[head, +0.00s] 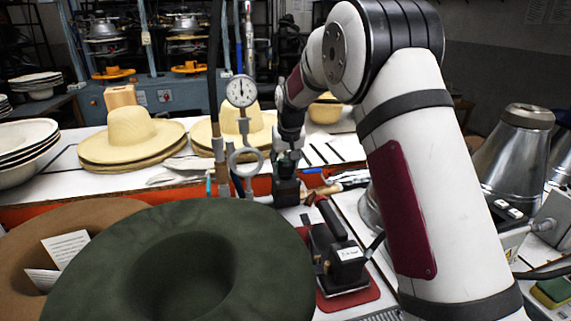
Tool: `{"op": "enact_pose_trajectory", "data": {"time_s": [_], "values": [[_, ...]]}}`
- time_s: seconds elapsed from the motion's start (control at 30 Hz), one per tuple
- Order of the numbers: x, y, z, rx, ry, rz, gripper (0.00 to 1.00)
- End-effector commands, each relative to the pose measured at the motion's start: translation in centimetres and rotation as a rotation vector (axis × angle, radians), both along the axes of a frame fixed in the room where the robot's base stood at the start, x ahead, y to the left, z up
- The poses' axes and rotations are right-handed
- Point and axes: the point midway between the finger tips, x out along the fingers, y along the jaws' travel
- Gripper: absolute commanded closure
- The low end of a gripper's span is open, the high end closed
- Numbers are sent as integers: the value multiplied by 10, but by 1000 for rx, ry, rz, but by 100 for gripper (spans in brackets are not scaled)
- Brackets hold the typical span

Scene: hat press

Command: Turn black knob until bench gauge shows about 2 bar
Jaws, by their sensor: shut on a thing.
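The bench gauge (240,91) is a round white dial on an upright pipe behind the green hat. Its needle looks close to upright, but the numbers are too small to read. My gripper (287,180) points down just right of the gauge's pipe, at the back edge of the front bench. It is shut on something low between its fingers. That spot fits the black knob, but the dark fingers hide it and I cannot make out its outline.
A large green felt hat (180,262) and a brown hat (75,232) fill the front left. Straw hats (132,142) stand on the white table behind. A black iron (338,250) rests on a red pad (349,297) in front of my gripper. Metal cones (512,150) stand at right.

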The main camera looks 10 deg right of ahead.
Motion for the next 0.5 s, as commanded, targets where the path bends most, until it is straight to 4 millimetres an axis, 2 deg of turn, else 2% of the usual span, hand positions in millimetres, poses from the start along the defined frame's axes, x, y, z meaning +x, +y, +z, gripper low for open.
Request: {"op": "enact_pose_trajectory", "data": {"time_s": [0.5], "values": [[0,-2,0,2,0,425,84]]}}
